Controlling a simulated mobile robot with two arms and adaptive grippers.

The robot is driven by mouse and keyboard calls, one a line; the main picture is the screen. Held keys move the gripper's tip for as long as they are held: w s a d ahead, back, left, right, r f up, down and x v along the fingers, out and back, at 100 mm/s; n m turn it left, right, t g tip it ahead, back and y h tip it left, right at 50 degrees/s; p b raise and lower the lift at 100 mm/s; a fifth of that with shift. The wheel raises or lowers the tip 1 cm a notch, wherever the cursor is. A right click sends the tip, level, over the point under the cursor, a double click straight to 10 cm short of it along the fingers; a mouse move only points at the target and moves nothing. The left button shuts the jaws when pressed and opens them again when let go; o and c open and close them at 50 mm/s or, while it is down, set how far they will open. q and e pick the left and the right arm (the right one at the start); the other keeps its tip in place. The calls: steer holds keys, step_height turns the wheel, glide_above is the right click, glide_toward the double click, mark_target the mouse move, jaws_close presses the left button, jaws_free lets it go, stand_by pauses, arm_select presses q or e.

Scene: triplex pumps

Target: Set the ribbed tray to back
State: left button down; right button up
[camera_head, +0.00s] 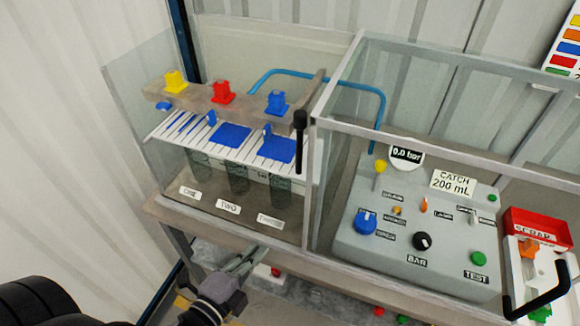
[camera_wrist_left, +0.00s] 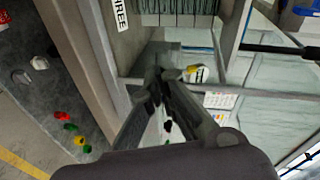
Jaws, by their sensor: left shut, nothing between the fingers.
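The white ribbed tray (camera_head: 222,140) lies across the glass-walled left bay in the head view, under a bar with yellow, red and blue knobs. Blue patches lie on its ribs. Dark cylinders stand below it, behind labels ONE, TWO and THREE. A black upright handle (camera_head: 300,140) stands at the bay's right side. My left gripper (camera_head: 258,254) is shut and empty, in front of and below the bay's front ledge, apart from the tray. Its closed fingers (camera_wrist_left: 160,78) also show in the left wrist view, near the THREE label. My right gripper is not in view.
A glass-walled bay on the right holds a grey control panel (camera_head: 420,225) with knobs and a gauge. A red SCRAP bin (camera_head: 535,228) and a black handle (camera_head: 540,297) are at far right. The front ledge (camera_head: 350,272) lies close to my gripper. Small coloured pieces lie below.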

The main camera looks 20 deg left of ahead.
arm_select(q)
step_height(320, 180, up, 13)
steer(key=m+t+h, duration=0.1)
steer(key=m+t, duration=0.1)
steer(key=m, duration=0.1)
steer(key=b, duration=0.2)
glide_toward(297, 166)
steer(key=w+p, duration=0.1)
steer(key=w, duration=0.1)
steer(key=w+p, duration=0.1)
steer(key=w, duration=0.1)
steer(key=w+d+p, duration=0.1)
steer(key=w, duration=0.1)
steer(key=shift+w+d+f, duration=0.2)
steer(key=shift+w, duration=0.3)
steer(key=shift+w, duration=0.1)
